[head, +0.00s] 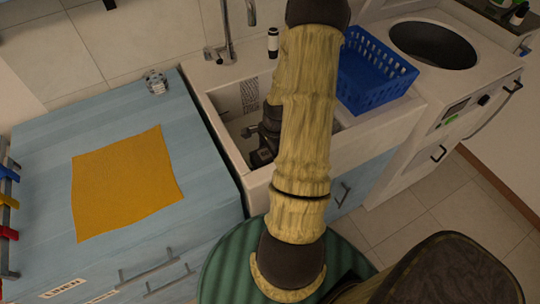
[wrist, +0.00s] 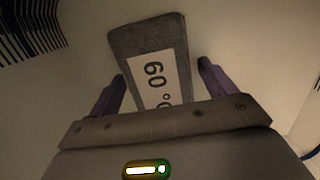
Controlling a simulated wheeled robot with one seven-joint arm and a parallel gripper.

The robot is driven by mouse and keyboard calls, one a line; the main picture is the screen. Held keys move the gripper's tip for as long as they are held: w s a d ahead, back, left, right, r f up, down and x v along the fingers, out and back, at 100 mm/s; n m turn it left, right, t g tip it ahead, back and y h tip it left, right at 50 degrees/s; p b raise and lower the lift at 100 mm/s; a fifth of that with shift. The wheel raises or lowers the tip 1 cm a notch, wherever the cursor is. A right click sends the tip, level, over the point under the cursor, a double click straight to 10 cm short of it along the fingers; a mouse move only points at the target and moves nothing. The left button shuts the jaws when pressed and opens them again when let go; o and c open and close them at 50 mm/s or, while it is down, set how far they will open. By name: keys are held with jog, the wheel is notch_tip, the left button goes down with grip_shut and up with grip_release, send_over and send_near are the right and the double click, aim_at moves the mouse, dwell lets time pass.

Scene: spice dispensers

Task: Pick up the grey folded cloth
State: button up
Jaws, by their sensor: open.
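The grey folded cloth (wrist: 150,40) shows in the wrist view as a dark grey slab with a white label reading "60 °C". It lies on a pale surface in the sink. My gripper (wrist: 160,78) is open, with one purple finger on each side of the cloth's near part. I cannot tell whether the fingers touch it. The cloth's near end is hidden behind the gripper body. In the head view my arm reaches down into the white sink (head: 222,78), and the cloth cannot be made out there.
A blue basket (head: 378,85) stands at the sink's right side. A faucet (head: 227,35) and a small dark bottle (head: 273,43) are behind the sink. An orange cloth (head: 124,182) lies flat on the blue counter (head: 40,170) to the left. Sink walls surround my gripper.

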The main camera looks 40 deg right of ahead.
jog(key=c, duration=1.1)
notch_tip(320, 180, up, 10)
jog(key=shift+r+p, duration=0.1)
jog(key=shift+p, duration=0.5)
